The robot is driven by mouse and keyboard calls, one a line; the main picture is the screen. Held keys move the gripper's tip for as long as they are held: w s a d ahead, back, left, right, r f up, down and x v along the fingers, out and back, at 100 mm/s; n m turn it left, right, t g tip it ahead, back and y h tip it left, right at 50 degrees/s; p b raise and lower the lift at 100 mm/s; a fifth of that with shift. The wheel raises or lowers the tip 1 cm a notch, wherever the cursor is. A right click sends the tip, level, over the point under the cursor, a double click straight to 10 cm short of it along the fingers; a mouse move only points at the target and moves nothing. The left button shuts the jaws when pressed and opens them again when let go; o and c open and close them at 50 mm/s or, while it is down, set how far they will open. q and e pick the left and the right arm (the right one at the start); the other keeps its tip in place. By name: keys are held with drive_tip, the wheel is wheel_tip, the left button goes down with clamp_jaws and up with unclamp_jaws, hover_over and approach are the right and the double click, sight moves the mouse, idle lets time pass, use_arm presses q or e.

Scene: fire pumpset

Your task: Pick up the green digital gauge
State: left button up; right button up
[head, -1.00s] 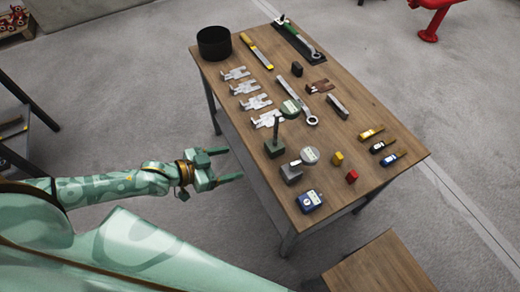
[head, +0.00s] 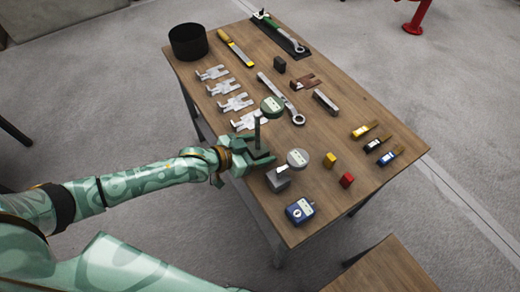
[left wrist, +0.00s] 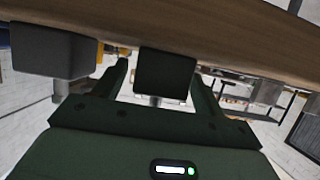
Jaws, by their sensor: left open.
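The green digital gauge has a round green head (head: 272,106) on a dark post, standing upright near the table's left edge. My left gripper (head: 256,152) is at the table's left edge, by the foot of that post, with its fingers open. In the left wrist view, the gauge's dark block base (left wrist: 165,72) shows between the two spread fingers. I cannot tell whether the fingers touch it. The gripper hides part of the base in the head view. My right gripper is not in view.
A grey-based gauge (head: 278,180) stands close by; its block (left wrist: 52,50) shows in the left wrist view. Silver brackets (head: 235,103) lie beyond the green gauge. A blue device (head: 299,211) sits at the near corner. The wooden table (head: 330,190) has bare room at the near right.

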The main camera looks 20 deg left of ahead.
use_arm(q)
drive_tip(key=shift+c, duration=0.6)
drive_tip(key=shift+r, duration=0.1)
clamp_jaws()
drive_tip(key=shift+r, duration=0.1)
